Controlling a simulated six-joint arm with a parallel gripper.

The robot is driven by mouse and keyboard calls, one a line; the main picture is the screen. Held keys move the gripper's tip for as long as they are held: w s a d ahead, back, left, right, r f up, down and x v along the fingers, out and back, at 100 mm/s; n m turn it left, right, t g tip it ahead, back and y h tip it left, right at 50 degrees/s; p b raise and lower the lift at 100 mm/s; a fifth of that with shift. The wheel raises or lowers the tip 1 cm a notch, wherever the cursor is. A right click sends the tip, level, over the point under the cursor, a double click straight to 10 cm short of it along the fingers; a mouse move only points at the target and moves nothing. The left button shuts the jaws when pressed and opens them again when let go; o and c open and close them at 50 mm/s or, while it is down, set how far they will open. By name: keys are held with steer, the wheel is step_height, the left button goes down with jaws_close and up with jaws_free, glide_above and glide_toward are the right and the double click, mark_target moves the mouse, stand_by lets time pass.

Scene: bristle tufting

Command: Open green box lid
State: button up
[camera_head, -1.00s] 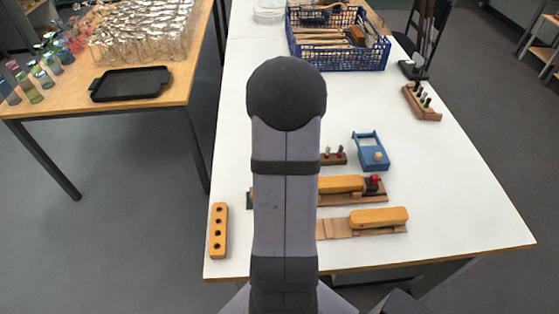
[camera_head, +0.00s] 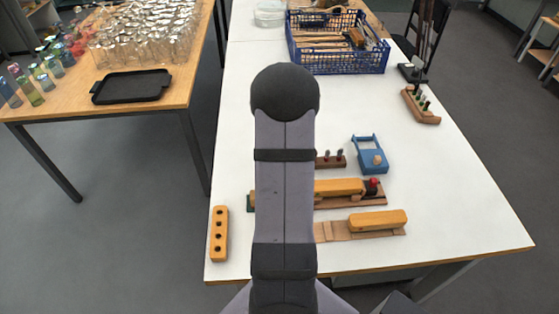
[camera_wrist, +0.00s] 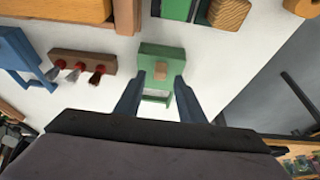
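A green box (camera_wrist: 163,53) with a small wooden knob (camera_wrist: 160,70) on it shows in the middle of the wrist view, on the white table. A lighter frame-like part (camera_wrist: 155,97) extends from its near side. My gripper (camera_wrist: 156,83) is open and empty, with one blue-grey finger on each side of the knob in the picture. I cannot tell how far above the box the fingertips are, and no contact shows. The lid looks closed, though its seam is not clear. In the head view my arm hides the green box and the gripper.
A wooden rack of red pegs (camera_wrist: 82,66) and a blue box (camera_wrist: 20,52) lie left of the green box. Wooden blocks and another green piece (camera_wrist: 176,8) line the top of the wrist view. A blue crate (camera_head: 340,60) stands farther back. White table right of the box is clear.

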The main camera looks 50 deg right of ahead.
steer(key=shift+x, duration=1.3)
jaws_close()
